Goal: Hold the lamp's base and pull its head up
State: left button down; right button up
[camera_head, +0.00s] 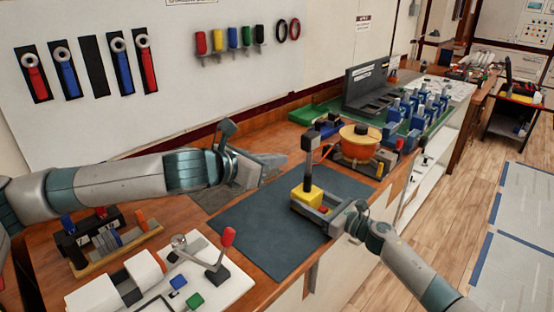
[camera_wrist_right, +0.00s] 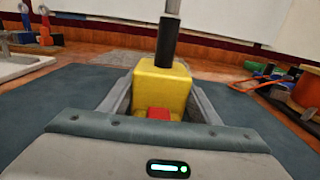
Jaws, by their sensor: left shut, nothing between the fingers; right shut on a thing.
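The lamp has a yellow base (camera_head: 307,197) with a dark post (camera_head: 309,170) and a dark block-like head (camera_head: 313,140) on top. It stands upright on the dark mat (camera_head: 255,225). In the right wrist view the yellow base (camera_wrist_right: 162,85) has a red button (camera_wrist_right: 158,114) on its near side, and a black sleeve (camera_wrist_right: 167,42) rises from it; the head is out of that frame. My right gripper (camera_head: 310,203) is shut on the base, one finger along each side. My left gripper (camera_head: 280,160) is shut and empty, left of the lamp's post and apart from it.
A green tray (camera_head: 312,112) and blue clamp-like parts (camera_head: 415,110) sit farther back. A white panel with a red-knobbed lever (camera_head: 226,240) lies at the front left. The mat's left part is clear.

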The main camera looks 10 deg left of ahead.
jog(key=o, duration=1.5)
jog(key=shift+o, duration=0.2)
jog(key=shift+d, duration=0.1)
jog(key=v, duration=1.2)
